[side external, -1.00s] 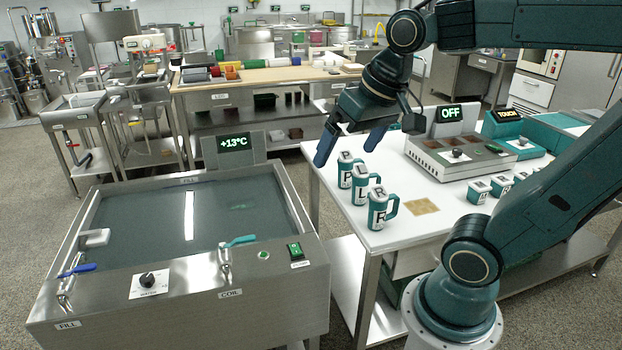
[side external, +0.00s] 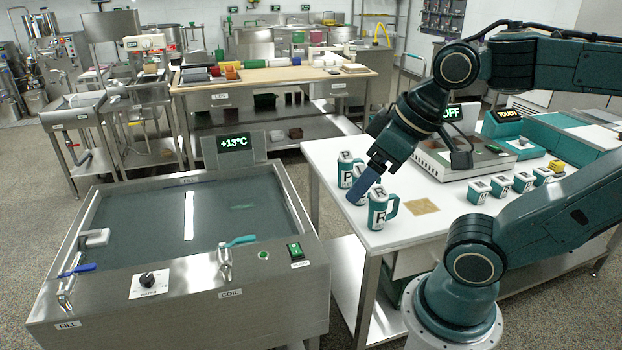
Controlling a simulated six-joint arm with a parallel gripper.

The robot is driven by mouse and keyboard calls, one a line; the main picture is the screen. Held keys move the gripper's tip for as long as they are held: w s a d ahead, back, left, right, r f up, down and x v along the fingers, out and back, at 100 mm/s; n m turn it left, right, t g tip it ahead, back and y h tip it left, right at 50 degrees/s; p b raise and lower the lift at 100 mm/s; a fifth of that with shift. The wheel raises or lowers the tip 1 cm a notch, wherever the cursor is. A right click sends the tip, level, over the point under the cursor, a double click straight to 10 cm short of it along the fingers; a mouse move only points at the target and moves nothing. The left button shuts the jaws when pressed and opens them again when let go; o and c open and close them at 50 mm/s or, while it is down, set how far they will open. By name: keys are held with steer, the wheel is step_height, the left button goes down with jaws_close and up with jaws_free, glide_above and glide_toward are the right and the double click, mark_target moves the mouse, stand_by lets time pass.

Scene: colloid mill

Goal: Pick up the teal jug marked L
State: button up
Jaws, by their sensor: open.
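Three teal-and-white handled jugs stand upright in a row at the left end of the white table. The back jug (side external: 345,172) seems to carry a P, and the front jug (side external: 379,213) an R. The middle jug (side external: 357,171) is partly hidden behind a finger of my gripper, and its letter is covered. I cannot make out an L on any jug. My gripper (side external: 362,190) is open and points down at the middle jug, just above the front jug's lid. One blue finger shows clearly. I cannot tell whether it touches a jug.
Several small teal-and-white containers (side external: 501,186) stand in a row to the right. A tan square (side external: 422,206) lies by the front jug. A grey unit with an OFF display (side external: 432,160) stands behind. A water-filled steel basin (side external: 150,225) is at left.

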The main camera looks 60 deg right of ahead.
steer(key=w+d+n+g+h, duration=0.1)
steer(key=w+d+n+h, duration=0.1)
steer(key=w+d+n, duration=0.45)
steer(key=n+g+h, duration=0.2)
steer(key=n+g, duration=0.3)
steer(key=n, duration=0.6)
glide_toward(360, 172)
steer(key=shift+x, duration=4.5)
steer(key=shift+a, duration=0.1)
